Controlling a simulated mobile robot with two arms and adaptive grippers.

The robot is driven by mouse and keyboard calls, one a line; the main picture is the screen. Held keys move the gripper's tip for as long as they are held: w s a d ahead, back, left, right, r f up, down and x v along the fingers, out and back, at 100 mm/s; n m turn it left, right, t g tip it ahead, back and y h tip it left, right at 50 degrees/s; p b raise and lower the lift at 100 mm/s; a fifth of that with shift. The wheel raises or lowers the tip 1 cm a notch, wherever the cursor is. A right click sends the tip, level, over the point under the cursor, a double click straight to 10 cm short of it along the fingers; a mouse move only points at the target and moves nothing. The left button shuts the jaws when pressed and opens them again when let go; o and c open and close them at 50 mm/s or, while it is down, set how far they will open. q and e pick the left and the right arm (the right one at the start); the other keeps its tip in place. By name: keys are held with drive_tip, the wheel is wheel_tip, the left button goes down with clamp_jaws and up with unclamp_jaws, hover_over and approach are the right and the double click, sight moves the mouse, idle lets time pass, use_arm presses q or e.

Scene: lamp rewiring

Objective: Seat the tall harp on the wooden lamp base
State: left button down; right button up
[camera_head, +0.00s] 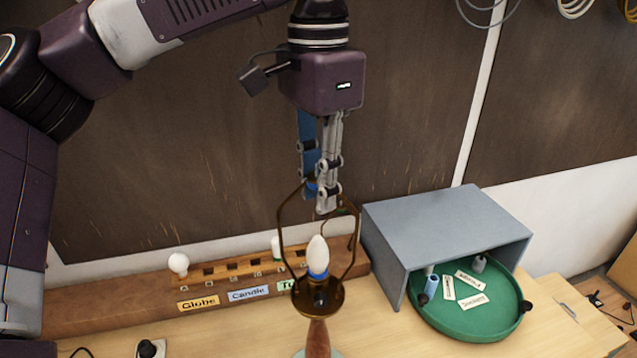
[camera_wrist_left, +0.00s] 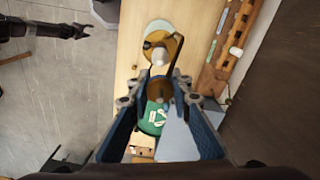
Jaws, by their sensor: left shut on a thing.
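The lamp base has a wooden stem (camera_head: 318,338) topped by a brass cup (camera_head: 303,301). A white candle-shaped bulb (camera_head: 317,252) with a blue collar stands upright in it. The tall brass harp (camera_head: 280,226) is upright around the bulb; I cannot tell whether its lower ends touch the base. My left gripper (camera_head: 322,200) points down and is shut on the harp's top. In the left wrist view the harp (camera_wrist_left: 178,52) runs from between the fingers (camera_wrist_left: 160,95) toward the base. My right gripper (camera_wrist_left: 78,30) is open and empty over the floor, away from the lamp.
A wooden bulb rack (camera_head: 120,310) with labels and a white globe bulb (camera_head: 178,262) stands behind the lamp. A grey open-fronted box (camera_head: 445,235) covers part of a green round tray (camera_head: 500,325) at right. A dark wall is close behind.

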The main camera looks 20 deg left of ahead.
use_arm(q)
drive_tip(key=shift+f, duration=0.1)
drive_tip(key=c, duration=1.7)
unclamp_jaws()
drive_tip(key=shift+o, duration=0.2)
wheel_tip(320, 180, up, 12)
drive_tip(key=shift+f, duration=0.1)
